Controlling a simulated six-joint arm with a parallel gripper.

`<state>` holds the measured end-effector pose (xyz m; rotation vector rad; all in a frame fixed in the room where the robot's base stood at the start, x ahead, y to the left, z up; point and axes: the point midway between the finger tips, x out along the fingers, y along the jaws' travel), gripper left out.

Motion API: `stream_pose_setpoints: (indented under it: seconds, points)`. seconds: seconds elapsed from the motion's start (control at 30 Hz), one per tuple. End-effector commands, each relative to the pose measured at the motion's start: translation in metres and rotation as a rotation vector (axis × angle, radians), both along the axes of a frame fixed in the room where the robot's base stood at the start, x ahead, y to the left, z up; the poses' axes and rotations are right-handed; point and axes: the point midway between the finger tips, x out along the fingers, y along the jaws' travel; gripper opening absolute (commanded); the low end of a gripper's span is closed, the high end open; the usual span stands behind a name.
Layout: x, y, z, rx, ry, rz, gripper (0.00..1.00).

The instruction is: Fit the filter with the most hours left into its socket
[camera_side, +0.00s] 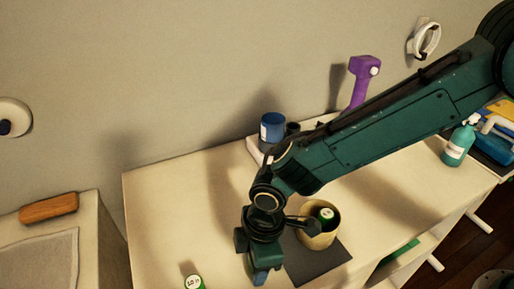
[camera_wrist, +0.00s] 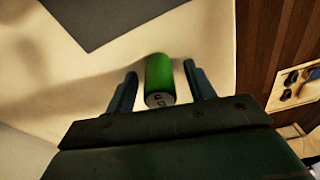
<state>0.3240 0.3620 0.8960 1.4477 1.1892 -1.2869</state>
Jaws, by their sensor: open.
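My gripper (camera_wrist: 160,75) is open. In the wrist view a green cylinder (camera_wrist: 159,74) with a pale, marked end lies between its two fingers, with gaps on both sides. The mark is too blurred to read. In the side view my gripper (camera_side: 261,274) points down over the front of the table. A green filter with a white numbered top (camera_side: 193,283) stands left of it, cut by the bottom edge; I cannot tell whether it is the cylinder in the wrist view. Another green filter (camera_side: 326,214) sits in a tan round container (camera_side: 318,238). No socket is clearly identifiable.
A dark mat (camera_side: 318,262) lies by the tan container. A blue cup (camera_side: 271,127) and a purple upright object (camera_side: 362,78) stand at the back. A teal pump bottle (camera_side: 458,146) is at the right. The table's left part is clear.

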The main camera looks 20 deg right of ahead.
Motion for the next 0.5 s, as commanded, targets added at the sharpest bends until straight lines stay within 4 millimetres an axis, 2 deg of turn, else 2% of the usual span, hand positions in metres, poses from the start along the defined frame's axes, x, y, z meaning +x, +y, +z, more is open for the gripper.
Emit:
stream_pose_setpoints:
  seconds: [0.4,0.5]
  points:
    - [0.0001,0.0001,0.0004,0.001,0.0,0.0,0.54]
    - [0.0001,0.0001,0.0004,0.001,0.0,0.0,0.36]
